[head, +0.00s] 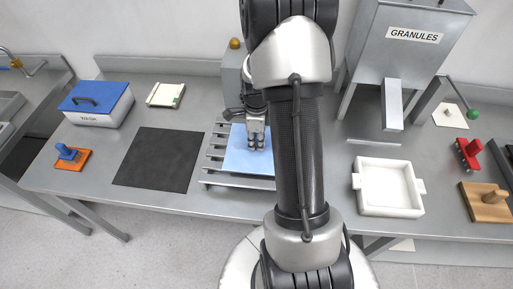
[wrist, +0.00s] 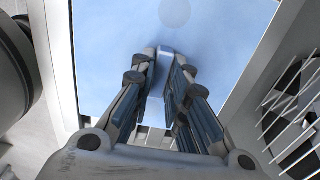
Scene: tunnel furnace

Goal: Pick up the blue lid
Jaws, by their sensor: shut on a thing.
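A flat light-blue lid (head: 240,160) lies at the slatted grey rack in the middle of the bench in the head view; I cannot tell if it rests on the slats or is just above them. It fills the upper part of the wrist view (wrist: 110,60). My gripper (head: 256,144) points down over its upper right part, with its fingers closed together at a small pale grip in the wrist view (wrist: 163,58). The arm hides the lid's right side. A darker blue lid (head: 92,97) with a black handle sits on a white box at the left.
A black mat (head: 158,160) lies left of the slatted rack (head: 213,160). A white tray (head: 387,188) stands right of my arm, below the granules hopper (head: 405,45). An orange-based blue-handled tool (head: 70,158) and wooden block (head: 487,203) lie near the bench ends.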

